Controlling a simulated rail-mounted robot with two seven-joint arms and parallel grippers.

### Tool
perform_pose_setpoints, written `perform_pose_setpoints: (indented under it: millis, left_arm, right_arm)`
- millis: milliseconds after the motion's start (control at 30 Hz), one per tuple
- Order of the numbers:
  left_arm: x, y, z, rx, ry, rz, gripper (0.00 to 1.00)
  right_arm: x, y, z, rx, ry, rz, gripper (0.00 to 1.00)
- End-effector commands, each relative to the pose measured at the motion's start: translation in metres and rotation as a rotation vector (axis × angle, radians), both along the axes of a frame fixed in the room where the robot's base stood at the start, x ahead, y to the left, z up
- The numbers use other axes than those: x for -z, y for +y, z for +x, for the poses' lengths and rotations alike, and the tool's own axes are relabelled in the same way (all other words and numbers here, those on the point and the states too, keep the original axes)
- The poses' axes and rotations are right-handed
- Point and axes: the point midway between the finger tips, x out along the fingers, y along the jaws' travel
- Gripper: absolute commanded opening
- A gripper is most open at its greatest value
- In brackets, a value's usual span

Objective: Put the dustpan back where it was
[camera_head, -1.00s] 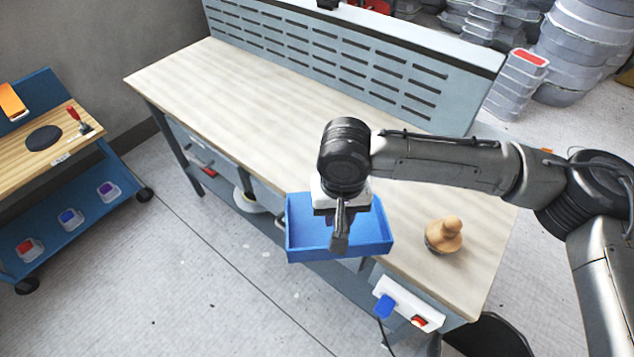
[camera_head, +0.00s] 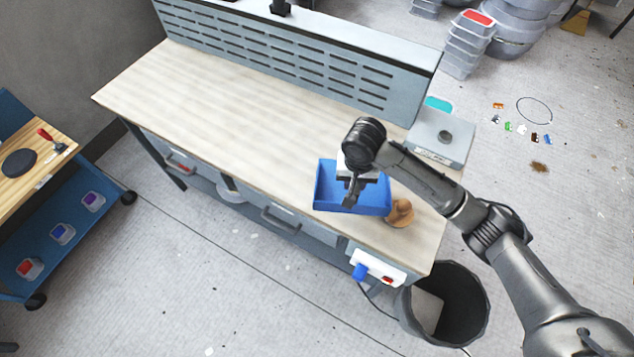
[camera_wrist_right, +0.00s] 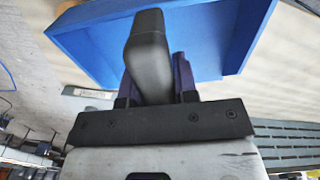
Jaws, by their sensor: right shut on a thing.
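The dustpan (camera_head: 326,190) is a blue open tray with a dark handle. In the head view it shows over the front right part of the workbench (camera_head: 225,100); I cannot tell whether it touches the top. My right gripper (camera_head: 352,180) is shut on its handle. In the right wrist view the dark handle (camera_wrist_right: 149,55) stands between the fingers (camera_wrist_right: 155,88), with the blue pan (camera_wrist_right: 85,42) behind it. The gripper hides part of the pan. My left gripper is not in view.
A wooden knob-shaped object (camera_head: 401,211) stands just right of the dustpan. A grey box (camera_head: 440,138) is on the bench's right end. A dark bin (camera_head: 470,300) stands on the floor below. Small coloured pieces and a brown pile (camera_head: 539,167) lie on the floor. The bench's left half is clear.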

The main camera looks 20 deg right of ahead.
Motion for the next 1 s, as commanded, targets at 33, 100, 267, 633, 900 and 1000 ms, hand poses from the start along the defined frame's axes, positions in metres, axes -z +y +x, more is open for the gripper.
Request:
perform_pose_setpoints:
  millis: [33,100,267,633,900,1000]
  left_arm:
    - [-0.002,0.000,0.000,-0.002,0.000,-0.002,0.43]
    - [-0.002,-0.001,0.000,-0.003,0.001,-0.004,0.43]
    - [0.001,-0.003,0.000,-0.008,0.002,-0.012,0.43]
    - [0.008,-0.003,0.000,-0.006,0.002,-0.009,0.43]
    - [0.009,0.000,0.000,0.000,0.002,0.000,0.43]
    - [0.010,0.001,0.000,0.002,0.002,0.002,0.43]
  right_arm:
    - [0.001,-0.001,0.001,0.007,0.000,0.002,0.00]
    - [0.006,0.001,0.005,0.012,0.000,0.003,0.00]
    - [0.025,0.021,0.028,0.014,0.000,0.004,0.00]
    - [0.064,0.063,0.077,0.014,0.000,0.002,0.00]
    - [0.072,0.071,0.086,0.013,0.000,0.001,0.00]
    - [0.083,0.070,0.086,0.014,0.001,0.000,0.00]
